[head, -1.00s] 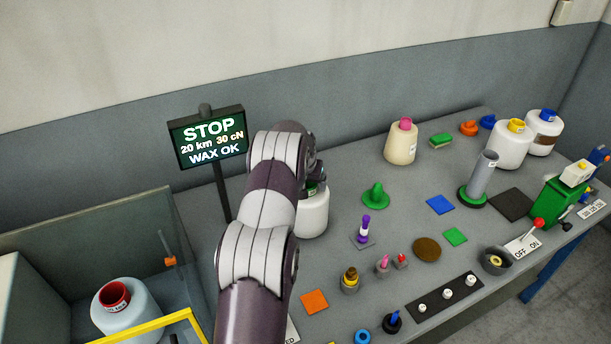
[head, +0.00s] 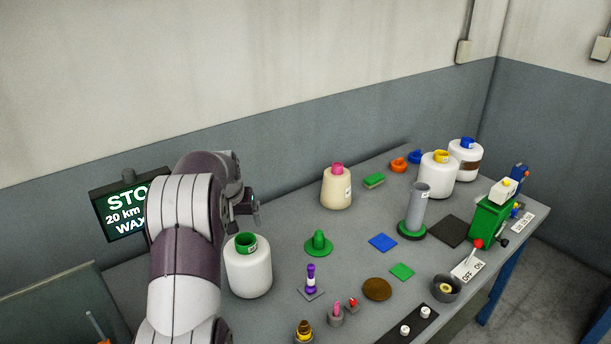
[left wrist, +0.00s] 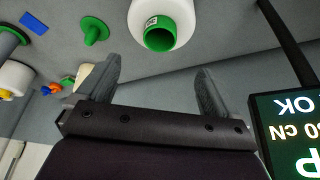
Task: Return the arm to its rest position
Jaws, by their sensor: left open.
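My left arm rises from the bottom left in the head view, with its left gripper (head: 250,207) above the table, just over a white bobbin with a green top (head: 248,268). In the left wrist view the two fingers of the left gripper (left wrist: 158,92) are spread apart with nothing between them. The white bobbin (left wrist: 172,15) lies beyond the fingers there, apart from them, its green top facing the camera. My right gripper is in neither view.
A sign (head: 122,210) stands close to my left arm, partly hidden by it. The grey table (head: 340,240) holds a cream bobbin (head: 336,190), a green cone-shaped piece (head: 318,243), a grey tube (head: 417,208), white bobbins (head: 437,176) and a green lever box (head: 490,220). The space above the table is free.

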